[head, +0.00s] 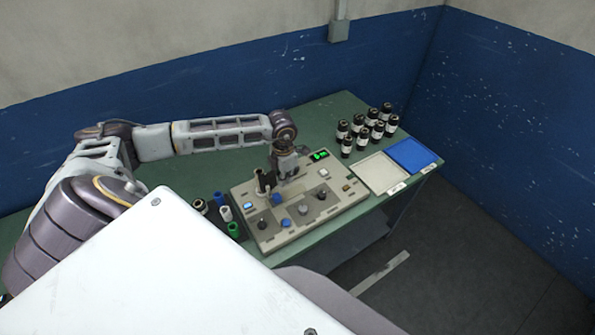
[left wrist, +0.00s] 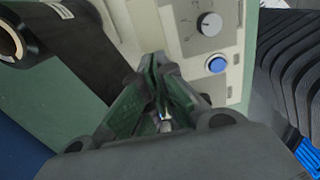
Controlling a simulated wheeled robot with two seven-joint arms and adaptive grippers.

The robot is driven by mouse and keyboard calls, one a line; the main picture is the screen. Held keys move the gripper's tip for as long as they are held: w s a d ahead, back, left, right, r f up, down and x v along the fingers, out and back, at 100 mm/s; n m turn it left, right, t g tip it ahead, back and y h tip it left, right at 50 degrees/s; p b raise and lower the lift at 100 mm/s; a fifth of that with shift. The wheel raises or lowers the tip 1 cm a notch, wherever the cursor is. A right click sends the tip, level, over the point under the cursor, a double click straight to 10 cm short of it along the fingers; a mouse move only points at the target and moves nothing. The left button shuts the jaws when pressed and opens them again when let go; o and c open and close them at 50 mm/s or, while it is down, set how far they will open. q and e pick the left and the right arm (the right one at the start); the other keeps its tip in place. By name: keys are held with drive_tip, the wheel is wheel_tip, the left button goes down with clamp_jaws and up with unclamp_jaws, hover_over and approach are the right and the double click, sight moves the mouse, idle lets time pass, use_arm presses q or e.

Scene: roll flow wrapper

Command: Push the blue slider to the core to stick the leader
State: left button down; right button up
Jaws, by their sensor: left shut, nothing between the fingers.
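A beige control panel (head: 325,210) lies on the green table. A dark upright roll (head: 264,183) stands at its back left; I cannot make out the core or leader. A small blue piece (head: 278,198) sits just in front of the roll and may be the slider. My left gripper (head: 283,175) is shut and empty, low over the back of the panel beside the roll. In the left wrist view its closed fingertips (left wrist: 155,62) point toward the panel, with a dark film roll (left wrist: 62,45) at the left. My right gripper is not in view.
Several dark bottles (head: 371,128) stand at the back right, near a white tray (head: 379,173) and a blue tray (head: 411,155). Small rolls (head: 226,213) stand left of the panel.

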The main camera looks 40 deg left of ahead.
use_arm(q)
drive_tip(key=shift+r, duration=0.7)
idle(0.3)
